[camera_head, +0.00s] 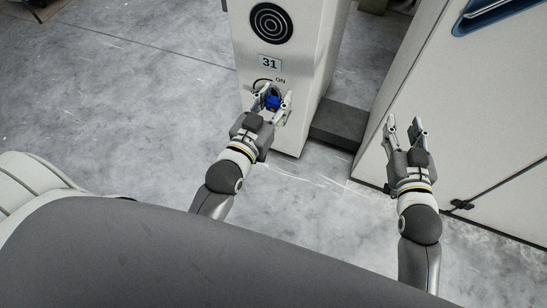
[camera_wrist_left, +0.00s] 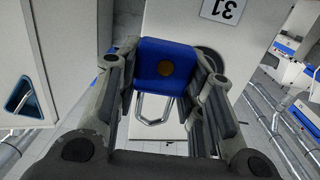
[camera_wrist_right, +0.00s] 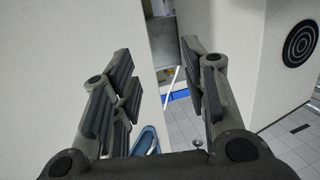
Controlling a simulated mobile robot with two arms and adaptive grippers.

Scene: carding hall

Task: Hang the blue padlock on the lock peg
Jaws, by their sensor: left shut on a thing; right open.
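The blue padlock (camera_head: 273,102) is between the fingers of my left gripper (camera_head: 272,93), in front of the white cabinet with the "31" label. In the left wrist view the padlock (camera_wrist_left: 165,65) shows its blue body with a round brass-coloured spot and a silver shackle. My left gripper (camera_wrist_left: 168,85) is shut on the body from both sides. I cannot make out the lock peg; the gripper and padlock cover part of the cabinet face. My right gripper (camera_head: 405,128) is open and empty, in front of the right-hand cabinet. It also shows open in the right wrist view (camera_wrist_right: 160,85).
The white cabinet (camera_head: 299,125) bears a "31" label (camera_head: 270,63), a black ringed disc (camera_head: 271,23) and an "ON" marking. A larger white cabinet (camera_head: 470,150) stands at right. A dark block (camera_head: 338,125) lies between them. Grey floor (camera_head: 130,100) is clear at left.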

